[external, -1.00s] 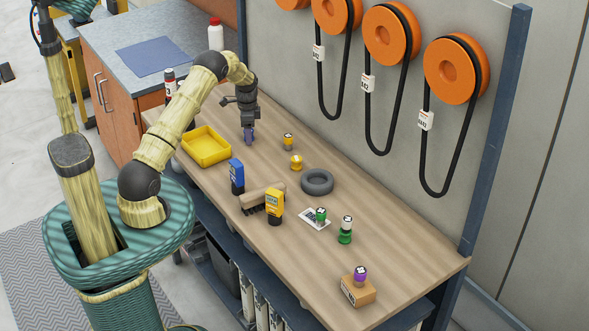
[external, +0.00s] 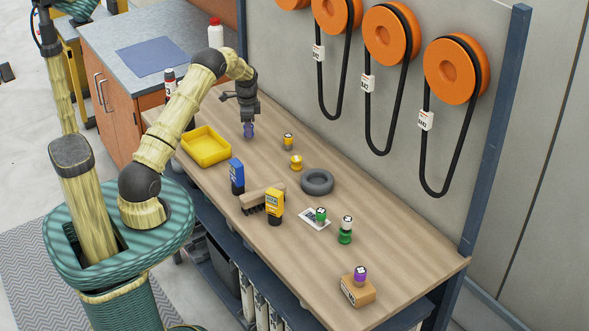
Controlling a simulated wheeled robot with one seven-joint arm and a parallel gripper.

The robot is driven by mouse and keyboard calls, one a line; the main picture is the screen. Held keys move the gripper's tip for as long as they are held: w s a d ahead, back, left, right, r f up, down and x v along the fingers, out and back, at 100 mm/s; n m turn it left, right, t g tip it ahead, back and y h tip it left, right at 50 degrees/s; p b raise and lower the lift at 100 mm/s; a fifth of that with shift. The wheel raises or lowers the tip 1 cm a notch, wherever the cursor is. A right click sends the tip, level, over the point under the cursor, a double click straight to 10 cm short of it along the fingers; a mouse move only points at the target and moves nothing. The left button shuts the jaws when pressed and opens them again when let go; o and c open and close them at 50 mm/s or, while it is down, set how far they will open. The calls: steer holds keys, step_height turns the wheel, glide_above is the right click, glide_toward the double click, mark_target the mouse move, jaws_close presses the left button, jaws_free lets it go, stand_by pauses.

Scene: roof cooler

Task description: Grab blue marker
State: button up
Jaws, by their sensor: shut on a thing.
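My gripper (external: 248,122) is over the far part of the wooden workbench, pointing down. It is shut on a small blue thing, the blue marker (external: 248,131), which shows just below the fingers. The fingers hide much of it. The marker appears to be held above the bench top, though the gap is hard to judge from this view.
A yellow tray (external: 206,146) lies left of the gripper. Yellow pieces (external: 288,141) stand to its right. A blue meter (external: 237,177), brush (external: 262,199), yellow meter (external: 274,206), black ring (external: 317,181), green stamps (external: 345,231) and purple-topped block (external: 358,289) stand nearer.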

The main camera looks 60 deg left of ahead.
step_height(320, 180, up, 8)
steer(key=shift+r+b, duration=0.1)
steer(key=shift+b, duration=0.55)
